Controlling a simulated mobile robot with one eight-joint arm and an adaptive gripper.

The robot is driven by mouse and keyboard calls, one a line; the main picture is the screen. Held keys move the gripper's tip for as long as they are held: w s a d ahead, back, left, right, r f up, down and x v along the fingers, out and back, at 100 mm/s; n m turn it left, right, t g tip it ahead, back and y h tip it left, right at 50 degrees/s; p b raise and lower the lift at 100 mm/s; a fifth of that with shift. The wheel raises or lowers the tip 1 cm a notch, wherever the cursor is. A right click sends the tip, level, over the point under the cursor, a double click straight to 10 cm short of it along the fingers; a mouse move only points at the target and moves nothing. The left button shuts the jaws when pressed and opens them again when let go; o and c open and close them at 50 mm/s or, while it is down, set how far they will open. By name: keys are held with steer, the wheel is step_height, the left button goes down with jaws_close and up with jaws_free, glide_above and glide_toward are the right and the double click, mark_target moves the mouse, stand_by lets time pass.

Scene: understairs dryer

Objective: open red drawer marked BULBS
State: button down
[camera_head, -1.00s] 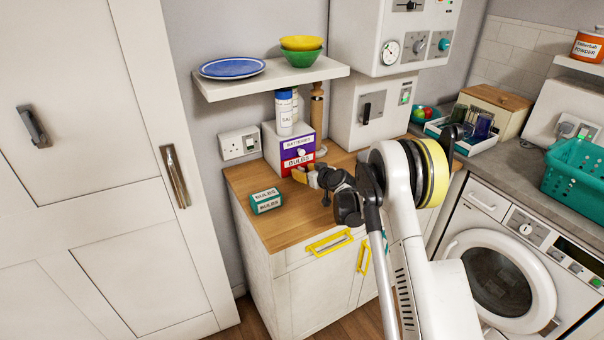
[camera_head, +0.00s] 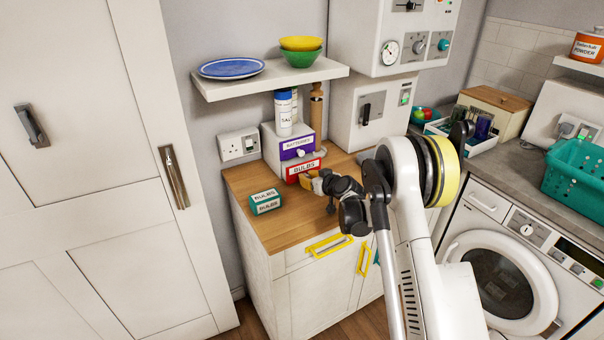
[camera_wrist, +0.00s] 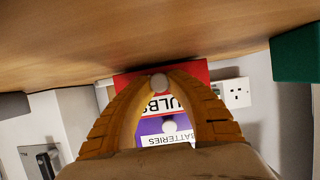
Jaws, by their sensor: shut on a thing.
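The red drawer marked BULBS (camera_head: 304,170) is the lower drawer of a small white unit (camera_head: 270,147) on the wooden counter. It stands out from the unit, forward of the purple BATTERIES drawer (camera_head: 298,148) above it. My gripper (camera_head: 314,181) is at the red drawer's front. In the wrist view, which is upside down, its orange fingers (camera_wrist: 160,85) are shut on the round pale knob (camera_wrist: 160,83) of the red drawer (camera_wrist: 190,78). The purple drawer (camera_wrist: 150,129) with its own knob also shows there between the fingers. The fingers hide part of the BULBS label.
A teal box labelled BULBS (camera_head: 265,202) lies on the counter (camera_head: 290,228) to the left of my gripper. A salt container (camera_head: 284,113) stands on the unit, under a shelf (camera_head: 270,77) with a plate and bowls. Bare counter lies in front of the drawer.

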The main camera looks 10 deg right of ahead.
steer(key=s+d, duration=0.1)
steer(key=s, duration=0.4)
steer(key=s+d+b, duration=0.1)
steer(key=s, duration=0.2)
steer(key=shift+d, duration=0.3)
steer(key=shift+w, duration=0.1)
steer(key=c, duration=1.3)
jaws_free()
steer(key=v, duration=1.2)
